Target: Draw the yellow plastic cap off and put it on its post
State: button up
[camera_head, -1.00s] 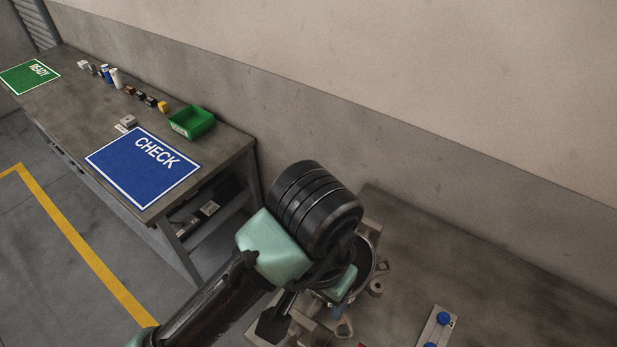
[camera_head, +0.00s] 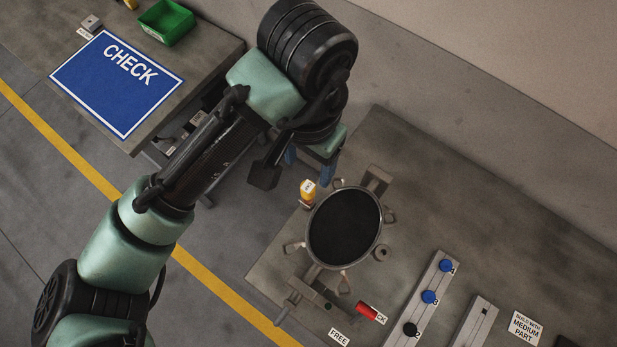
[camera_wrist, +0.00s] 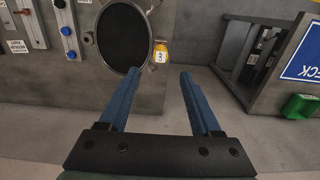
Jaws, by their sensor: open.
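The yellow cap (camera_head: 308,192) sits at the upper left rim of a round, dark-topped compressor (camera_head: 344,228) and carries a small white label. It also shows in the wrist view (camera_wrist: 160,52), just beyond my fingertips. My gripper (camera_head: 308,168) is open and empty, its blue fingers apart in the wrist view (camera_wrist: 160,73). In the head view it hangs near the cap, apart from it as far as I can see. A rail (camera_head: 433,283) right of the compressor bears two blue caps (camera_head: 428,297) and a black one (camera_head: 410,329). Which post belongs to the yellow cap is unclear.
A red part (camera_head: 371,312) lies near the "FREE" label (camera_head: 339,337). A second rail (camera_head: 474,326) stands at the lower right. The other bench has a blue "CHECK" mat (camera_head: 117,83) and a green bin (camera_head: 167,22). The pallet table's upper right is bare.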

aim_at(308, 187)
notch_tip(308, 187, down, 9)
jog(key=b, duration=0.7)
jog(key=shift+w+b, duration=0.1)
jog(key=shift+b, duration=0.2)
jog(key=shift+c, duration=0.2)
dwell(0.6)
grip_shut()
dwell(1.1)
jog(key=shift+r, duration=0.1)
jog(key=shift+r+p, duration=2.95)
jog(key=shift+p, duration=0.15)
